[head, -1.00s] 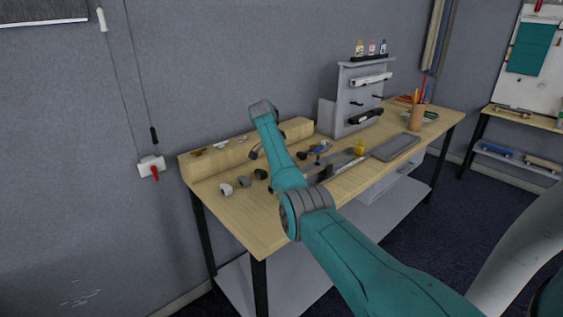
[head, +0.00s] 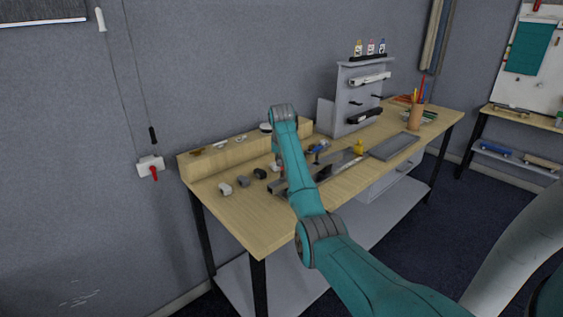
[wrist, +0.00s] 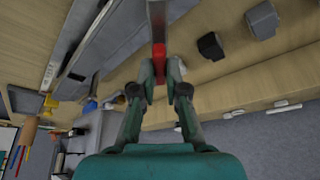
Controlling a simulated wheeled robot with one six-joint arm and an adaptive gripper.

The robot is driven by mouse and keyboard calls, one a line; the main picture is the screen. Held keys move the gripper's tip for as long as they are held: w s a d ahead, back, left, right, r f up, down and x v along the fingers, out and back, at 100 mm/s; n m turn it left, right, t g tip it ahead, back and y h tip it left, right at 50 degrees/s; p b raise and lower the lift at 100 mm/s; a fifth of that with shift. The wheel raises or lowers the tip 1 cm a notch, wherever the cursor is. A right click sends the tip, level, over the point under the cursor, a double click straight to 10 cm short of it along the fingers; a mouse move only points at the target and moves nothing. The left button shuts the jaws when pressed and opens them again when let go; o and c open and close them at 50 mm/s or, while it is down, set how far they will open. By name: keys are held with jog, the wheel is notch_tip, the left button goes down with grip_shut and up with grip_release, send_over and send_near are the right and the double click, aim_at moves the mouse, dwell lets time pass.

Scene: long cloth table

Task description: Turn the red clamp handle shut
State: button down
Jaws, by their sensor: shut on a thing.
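The red clamp handle (wrist: 159,52) shows in the wrist view at the top middle, between my fingertips. A grey metal part (wrist: 157,14) lies in line with it at the top edge. My gripper (wrist: 160,70) is shut on the red handle, and its fingers hide part of it. In the head view my arm reaches over the wooden workbench (head: 238,220) and covers most of the gripper and the clamp. How far the handle is turned cannot be told.
Several small grey and black blocks (head: 225,189) lie left of my arm; a black one (wrist: 210,46) and a grey one (wrist: 262,20) show in the wrist view. A grey tray (head: 394,146), a yellow item (head: 359,147) and a pencil cup (head: 415,118) stand to the right.

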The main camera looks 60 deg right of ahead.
jog(key=n, duration=0.2)
jog(key=n+t+y, duration=0.1)
jog(key=n, duration=0.1)
jog(key=shift+s+d+n, duration=0.15)
jog(key=shift+n, duration=0.15)
jog(key=shift+n+t+y, duration=0.4)
jog(key=shift+n+y, duration=0.4)
jog(key=shift+n, duration=1.1)
jog(key=c, duration=1.2)
grip_release()
jog(key=shift+r, duration=0.1)
jog(key=d+v, duration=0.1)
jog(key=v, duration=1)
jog(key=shift+s+a+r, duration=0.2)
jog(key=shift+a+r, duration=0.2)
